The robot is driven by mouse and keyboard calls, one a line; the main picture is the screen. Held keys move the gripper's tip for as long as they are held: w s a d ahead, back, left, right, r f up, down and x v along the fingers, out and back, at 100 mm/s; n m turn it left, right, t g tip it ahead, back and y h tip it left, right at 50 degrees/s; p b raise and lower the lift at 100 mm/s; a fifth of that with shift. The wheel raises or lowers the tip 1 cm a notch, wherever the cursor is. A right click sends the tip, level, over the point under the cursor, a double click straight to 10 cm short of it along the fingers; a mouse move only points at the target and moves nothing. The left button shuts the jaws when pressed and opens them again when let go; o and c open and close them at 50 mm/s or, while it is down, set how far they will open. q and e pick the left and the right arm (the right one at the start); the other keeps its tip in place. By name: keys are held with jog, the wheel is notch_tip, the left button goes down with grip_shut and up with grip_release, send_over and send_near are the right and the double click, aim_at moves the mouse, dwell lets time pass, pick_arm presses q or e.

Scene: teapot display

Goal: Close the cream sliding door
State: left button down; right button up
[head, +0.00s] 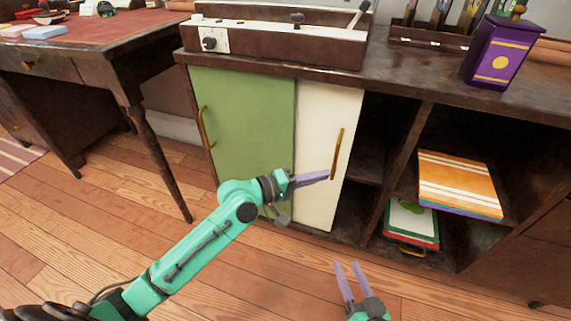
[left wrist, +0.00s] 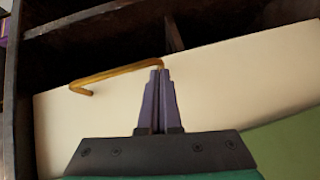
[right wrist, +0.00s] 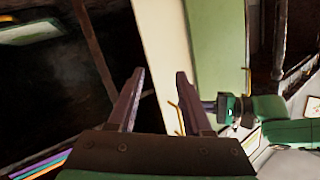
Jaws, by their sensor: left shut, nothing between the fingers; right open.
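The cream sliding door (head: 318,205) stands beside and partly behind the green door, with dark open shelf space to its right. Its brass handle (head: 337,153) is near its right edge. The door also shows in the left wrist view (left wrist: 230,85), with the handle (left wrist: 115,74) by my fingertips. My left gripper (head: 327,175) is shut and empty, its tips at the lower end of the handle; I cannot tell if they touch. My right gripper (head: 347,266) is open and empty, low above the floor. The cream door shows beyond it in the right wrist view (right wrist: 165,50).
The green door (head: 240,125) covers the left of the cabinet. Folded striped cloths (head: 458,183) and a book stack (head: 410,224) lie in the right shelves. A purple tin (head: 498,55) and a brown appliance (head: 270,42) stand on top. A desk (head: 95,45) is at left.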

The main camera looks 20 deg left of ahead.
jog(key=s+f+g+p, duration=0.1)
jog(key=s+f+g, duration=0.1)
jog(key=s+f, duration=0.3)
pick_arm(q)
jog(key=d+p, duration=0.6)
jog(key=d, duration=0.4)
jog(key=shift+s+d, duration=0.4)
pick_arm(e)
notch_tip(320, 180, up, 8)
jog(key=g, duration=0.1)
jog(key=shift+n+g, duration=0.4)
jog(key=shift+w+a, duration=0.1)
